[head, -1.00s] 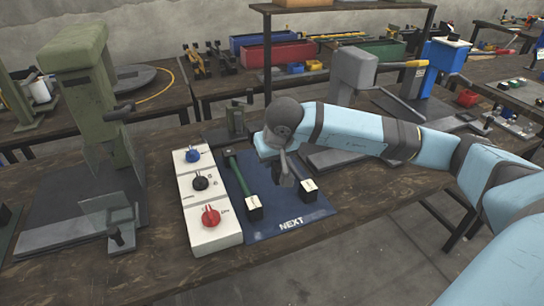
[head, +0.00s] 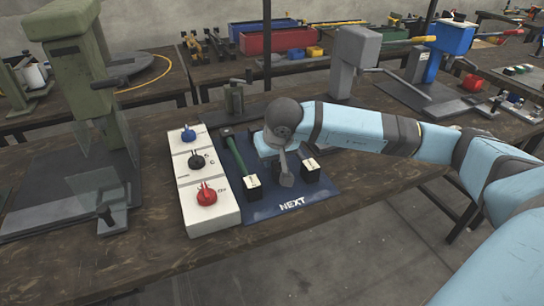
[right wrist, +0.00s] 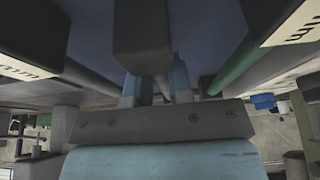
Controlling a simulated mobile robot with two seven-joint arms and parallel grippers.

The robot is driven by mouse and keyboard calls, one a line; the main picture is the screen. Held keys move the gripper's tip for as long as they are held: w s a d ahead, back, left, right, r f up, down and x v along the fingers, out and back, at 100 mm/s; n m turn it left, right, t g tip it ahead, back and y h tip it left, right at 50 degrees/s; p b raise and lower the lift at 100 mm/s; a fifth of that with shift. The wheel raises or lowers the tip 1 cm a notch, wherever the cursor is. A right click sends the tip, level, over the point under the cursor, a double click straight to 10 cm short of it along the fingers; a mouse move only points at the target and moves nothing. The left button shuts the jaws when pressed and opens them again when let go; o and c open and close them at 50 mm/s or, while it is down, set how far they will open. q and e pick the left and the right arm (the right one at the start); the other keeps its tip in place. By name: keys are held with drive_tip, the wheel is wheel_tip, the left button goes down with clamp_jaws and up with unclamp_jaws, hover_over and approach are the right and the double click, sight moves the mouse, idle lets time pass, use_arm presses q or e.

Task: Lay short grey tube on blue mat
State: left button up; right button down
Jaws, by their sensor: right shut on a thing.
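The blue mat (head: 262,209) lies on the workbench, its front edge lettered NEXT. My right gripper (head: 283,156) is over the middle of the mat, shut on what looks like the short grey tube (head: 286,179). Most of that tube is hidden by my wrist; its dark end block (right wrist: 143,38) shows between the fingers in the right wrist view. I cannot tell whether it touches the mat. A green tube (head: 236,153) with a labelled black block lies on the mat to the left. Another labelled block (head: 310,167) is to the right. My left gripper is not in view.
A white panel (head: 214,219) with blue, black and red knobs stands along the mat's left edge. A green press (head: 75,75) is further left and a grey press (head: 352,60) is behind right. A small dark green fixture (head: 234,100) stands behind the mat.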

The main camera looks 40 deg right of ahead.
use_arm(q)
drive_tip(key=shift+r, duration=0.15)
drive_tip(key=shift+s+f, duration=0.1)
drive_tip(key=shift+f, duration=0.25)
use_arm(e)
drive_tip(key=c, duration=0.9)
unclamp_jaws()
drive_tip(key=shift+c, duration=0.2)
drive_tip(key=shift+s+r, duration=0.1)
drive_tip(key=shift+r, duration=0.3)
drive_tip(key=p+v, duration=0.1)
drive_tip(key=v, duration=0.4)
drive_tip(key=shift+r, duration=0.1)
use_arm(q)
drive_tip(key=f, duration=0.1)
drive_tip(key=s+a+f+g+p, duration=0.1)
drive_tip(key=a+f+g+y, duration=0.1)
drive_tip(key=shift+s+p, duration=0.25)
drive_tip(key=shift+p, duration=0.1)
use_arm(e)
drive_tip(key=v, duration=0.7)
drive_tip(key=shift+s+r, duration=0.25)
drive_tip(key=shift+r, duration=0.1)
